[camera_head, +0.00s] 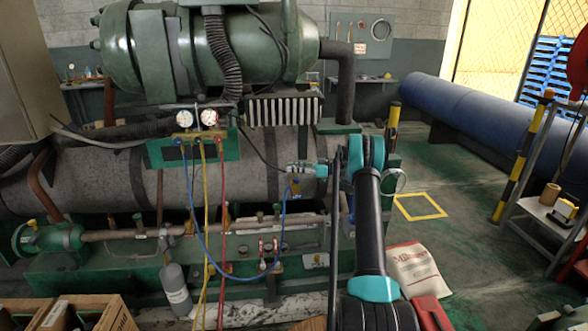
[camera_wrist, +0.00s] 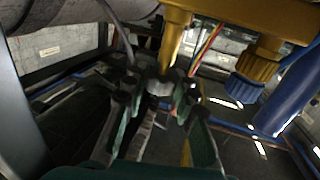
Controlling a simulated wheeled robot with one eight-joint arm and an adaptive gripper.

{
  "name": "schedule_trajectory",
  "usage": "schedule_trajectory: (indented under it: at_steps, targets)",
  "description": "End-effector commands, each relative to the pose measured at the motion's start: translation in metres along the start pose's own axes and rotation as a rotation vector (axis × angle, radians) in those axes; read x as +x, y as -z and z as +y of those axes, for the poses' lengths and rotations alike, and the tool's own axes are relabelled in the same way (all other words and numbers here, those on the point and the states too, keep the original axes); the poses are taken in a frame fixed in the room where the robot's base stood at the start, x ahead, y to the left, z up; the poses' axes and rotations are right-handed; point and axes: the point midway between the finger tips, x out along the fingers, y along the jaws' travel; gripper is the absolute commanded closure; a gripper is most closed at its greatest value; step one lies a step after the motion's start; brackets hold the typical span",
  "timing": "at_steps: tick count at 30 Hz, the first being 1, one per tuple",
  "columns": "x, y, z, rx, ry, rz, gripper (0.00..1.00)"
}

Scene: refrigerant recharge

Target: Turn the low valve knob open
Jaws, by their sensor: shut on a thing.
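In the wrist view, the yellow valve body (camera_wrist: 225,18) fills the top, with a yellow stem (camera_wrist: 174,42) pointing down from it. My gripper (camera_wrist: 160,92) is closed around a small grey piece at the stem's end, which looks like the low valve knob (camera_wrist: 160,87); the fingers partly hide it. A blue knurled fitting (camera_wrist: 246,84) and a thick blue hose (camera_wrist: 292,100) are to the right, apart from the fingers. In the head view, my gripper (camera_head: 293,169) is just above a small yellow fitting (camera_head: 296,187) on the blue hose; its fingertips are too small to read.
A manifold with two gauges (camera_head: 197,119) hangs left of my gripper, with blue, yellow (camera_head: 205,220) and red (camera_head: 221,180) hoses drooping from it. The large grey cylinder (camera_head: 90,180) is behind. A white sack (camera_head: 416,268) lies at right.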

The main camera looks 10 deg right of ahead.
Motion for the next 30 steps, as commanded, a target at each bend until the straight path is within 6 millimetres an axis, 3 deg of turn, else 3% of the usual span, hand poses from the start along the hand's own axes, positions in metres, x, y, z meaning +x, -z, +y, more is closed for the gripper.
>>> schedule_trajectory:
  at_steps: [9, 10, 15, 25, 30]
  targets:
    - [0.000, 0.000, 0.000, 0.000, 0.001, 0.000, 1.00]
    - [0.000, 0.000, 0.000, 0.000, 0.001, 0.000, 0.72]
    - [0.000, 0.000, 0.000, 0.000, 0.000, 0.000, 0.51]
    - [-0.001, 0.000, 0.000, 0.000, 0.000, 0.000, 0.51]
    - [-0.013, 0.000, 0.001, 0.000, -0.001, 0.000, 0.51]
